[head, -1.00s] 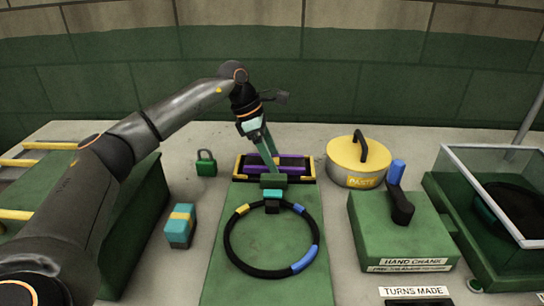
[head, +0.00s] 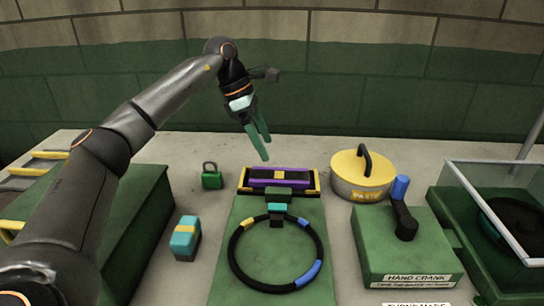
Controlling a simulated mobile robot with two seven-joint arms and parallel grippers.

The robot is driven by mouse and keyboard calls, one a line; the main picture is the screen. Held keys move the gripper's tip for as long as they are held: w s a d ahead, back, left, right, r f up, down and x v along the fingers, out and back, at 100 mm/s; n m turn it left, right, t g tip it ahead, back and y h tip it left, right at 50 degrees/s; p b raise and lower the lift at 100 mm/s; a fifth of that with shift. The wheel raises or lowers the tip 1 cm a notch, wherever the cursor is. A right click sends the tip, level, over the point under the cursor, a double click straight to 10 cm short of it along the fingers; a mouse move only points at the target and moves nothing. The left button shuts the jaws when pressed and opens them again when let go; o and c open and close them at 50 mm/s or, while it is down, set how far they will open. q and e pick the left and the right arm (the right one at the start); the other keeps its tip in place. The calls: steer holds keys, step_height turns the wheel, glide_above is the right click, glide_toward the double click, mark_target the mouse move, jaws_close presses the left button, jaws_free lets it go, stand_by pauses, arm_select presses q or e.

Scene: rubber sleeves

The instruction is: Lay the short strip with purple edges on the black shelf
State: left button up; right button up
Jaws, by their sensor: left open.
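The short strip with purple edges (head: 296,183) is dark in the middle with a yellow band. It lies on the black shelf (head: 245,184), a low black piece with yellow corners at the far end of the green board. My left gripper (head: 267,150) is open and empty, its green fingers pointing down just above and behind the strip, apart from it. My right gripper is not in view.
A black ring (head: 233,267) with yellow, blue and teal bands lies on the green board (head: 275,245). A padlock (head: 212,180) and a teal block (head: 185,238) stand left. A yellow-lidded pot (head: 347,187) and the hand crank box (head: 385,250) stand right.

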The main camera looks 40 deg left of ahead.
arm_select(q)
steer(key=shift+v, duration=1.75)
